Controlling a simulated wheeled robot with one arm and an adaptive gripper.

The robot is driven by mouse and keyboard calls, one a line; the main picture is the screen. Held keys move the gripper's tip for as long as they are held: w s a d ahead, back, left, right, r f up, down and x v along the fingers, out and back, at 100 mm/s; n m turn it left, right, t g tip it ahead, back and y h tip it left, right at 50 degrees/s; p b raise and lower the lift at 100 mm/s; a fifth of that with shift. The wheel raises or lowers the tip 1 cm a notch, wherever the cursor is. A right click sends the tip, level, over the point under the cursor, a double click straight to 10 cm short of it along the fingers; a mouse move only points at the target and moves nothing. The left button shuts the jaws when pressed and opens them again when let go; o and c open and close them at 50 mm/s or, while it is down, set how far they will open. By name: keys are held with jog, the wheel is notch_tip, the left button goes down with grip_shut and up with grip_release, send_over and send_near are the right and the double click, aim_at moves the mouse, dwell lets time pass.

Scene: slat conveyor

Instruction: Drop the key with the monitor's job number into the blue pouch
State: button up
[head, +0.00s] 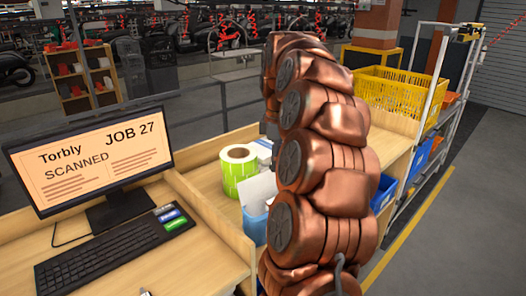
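The monitor (88,163) at the left reads "Torbly", "SCANNED" and "JOB 27". No key with a readable number can be made out. Three small coloured pieces, grey, blue and green (174,224), lie at the right end of the black keyboard (95,255); I cannot tell whether they are keys or part of the keyboard. A light blue holder (254,226) with white paper in it stands right of the desk divider, partly hidden by my arm; I cannot tell whether it is the pouch. My copper arm fills the middle, and my gripper is out of view.
A green label roll (238,170) stands beside the blue holder. A yellow crate (394,98) sits behind my arm, with blue bins (418,160) on a rack at right. The desk in front of the keyboard (195,262) is mostly clear. Open floor lies at right.

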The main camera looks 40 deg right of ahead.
jog(key=shift+w+f, duration=0.1)
jog(key=shift+w, duration=0.05)
jog(key=shift+f, duration=0.15)
jog(key=shift+d+f+b, duration=0.1)
jog(key=shift+f+b, duration=0.4)
jog(key=shift+f, duration=0.1)
jog(key=shift+f+b, duration=0.95)
jog(key=shift+f, duration=1.2)
jog(key=o, duration=1)
jog(key=shift+r, duration=0.1)
jog(key=shift+r, duration=3.7)
